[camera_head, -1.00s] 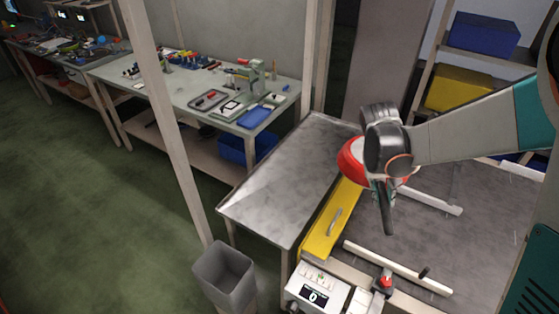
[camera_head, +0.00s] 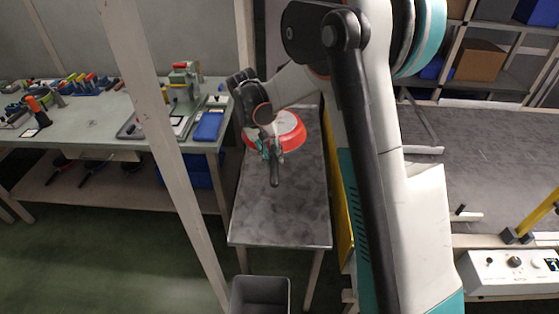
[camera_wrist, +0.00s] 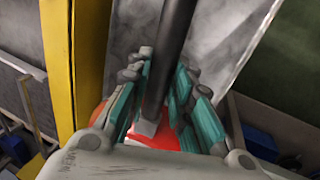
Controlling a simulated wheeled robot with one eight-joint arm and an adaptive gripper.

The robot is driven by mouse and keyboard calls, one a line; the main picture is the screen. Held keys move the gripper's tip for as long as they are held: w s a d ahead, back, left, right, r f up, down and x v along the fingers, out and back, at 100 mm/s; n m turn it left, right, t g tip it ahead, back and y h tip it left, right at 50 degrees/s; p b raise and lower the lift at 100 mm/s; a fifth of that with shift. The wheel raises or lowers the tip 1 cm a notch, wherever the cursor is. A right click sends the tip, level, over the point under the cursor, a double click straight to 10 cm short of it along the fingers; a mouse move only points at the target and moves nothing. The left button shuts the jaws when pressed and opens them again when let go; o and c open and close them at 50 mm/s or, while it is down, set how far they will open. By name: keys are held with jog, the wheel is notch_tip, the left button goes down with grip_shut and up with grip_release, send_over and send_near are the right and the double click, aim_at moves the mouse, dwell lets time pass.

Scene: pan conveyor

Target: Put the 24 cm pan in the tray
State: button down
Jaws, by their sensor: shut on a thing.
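The red pan (camera_head: 291,139) with a pale grey disc face hangs over the far part of a grey metal tray-like table (camera_head: 285,215). Its dark handle (camera_head: 275,178) points toward the near side. My gripper (camera_head: 270,150) is shut on the handle near the pan body. In the wrist view, the teal-padded fingers (camera_wrist: 157,100) close around the dark handle (camera_wrist: 175,45), and red pan (camera_wrist: 160,136) shows below them. I cannot tell whether the pan touches the table; my wrist hides part of it.
A yellow guard (camera_wrist: 88,50) stands along the table's side, with the dark conveyor surface (camera_head: 475,165) beyond it. A workbench with tools and a blue tray (camera_head: 208,126) stands to the left. A grey bin (camera_head: 260,295) stands in front. The table's near part is bare.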

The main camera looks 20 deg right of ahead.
jog(key=shift+w+f, duration=0.1)
jog(key=shift+w, duration=0.55)
jog(key=shift+w+f+m, duration=0.15)
jog(key=shift+f+m, duration=0.15)
notch_tip(320, 180, down, 20)
jog(key=b, duration=0.6)
jog(key=shift+r, duration=0.35)
jog(key=c, duration=1.4)
grip_release()
